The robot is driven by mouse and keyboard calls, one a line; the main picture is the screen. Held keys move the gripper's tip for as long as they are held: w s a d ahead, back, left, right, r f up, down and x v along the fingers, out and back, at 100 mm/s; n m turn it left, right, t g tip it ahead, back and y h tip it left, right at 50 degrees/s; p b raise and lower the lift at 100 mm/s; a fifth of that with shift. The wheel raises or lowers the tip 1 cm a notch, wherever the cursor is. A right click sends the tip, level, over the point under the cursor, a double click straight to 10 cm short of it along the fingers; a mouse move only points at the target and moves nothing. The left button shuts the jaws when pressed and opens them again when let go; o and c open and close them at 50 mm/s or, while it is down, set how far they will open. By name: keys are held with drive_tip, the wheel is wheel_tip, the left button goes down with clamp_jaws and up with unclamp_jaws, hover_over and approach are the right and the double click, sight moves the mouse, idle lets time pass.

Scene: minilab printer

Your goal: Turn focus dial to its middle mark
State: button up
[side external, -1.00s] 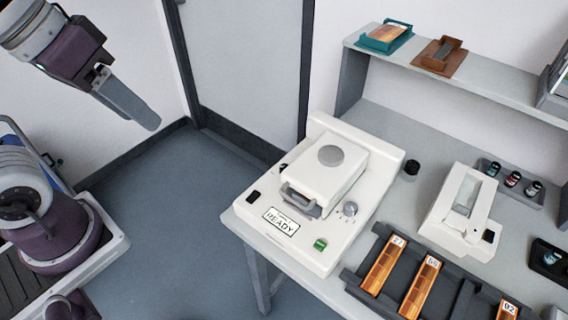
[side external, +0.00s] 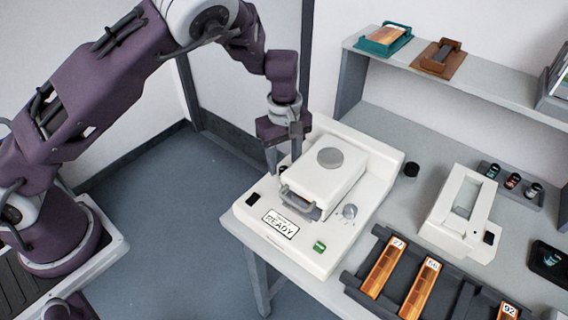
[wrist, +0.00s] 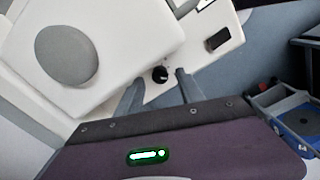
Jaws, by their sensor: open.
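A small black dial (wrist: 160,74) sits on the white printer (side external: 262,215), near its left edge beside the raised lid block. In the wrist view it lies between my fingertips, with small marks next to it. In the side view a finger partly hides the dial (side external: 283,170). My gripper (side external: 284,164) points down over it, with its fingers apart and holding nothing. The fingers also show in the wrist view (wrist: 158,77). I cannot tell whether they touch the dial. A silver knob (side external: 349,211) with marks around it is at the printer's front right. No dial label is readable.
The lid block (side external: 318,183) with its grey disc and front handle stands close to my right finger. A film-strip rack (side external: 398,275) lies to the right.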

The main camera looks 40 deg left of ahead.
drive_tip(key=shift+f, duration=0.9)
clamp_jaws()
drive_tip(key=n, duration=0.4)
drive_tip(key=shift+r, duration=0.1)
drive_tip(key=shift+n, duration=2.3)
unclamp_jaws()
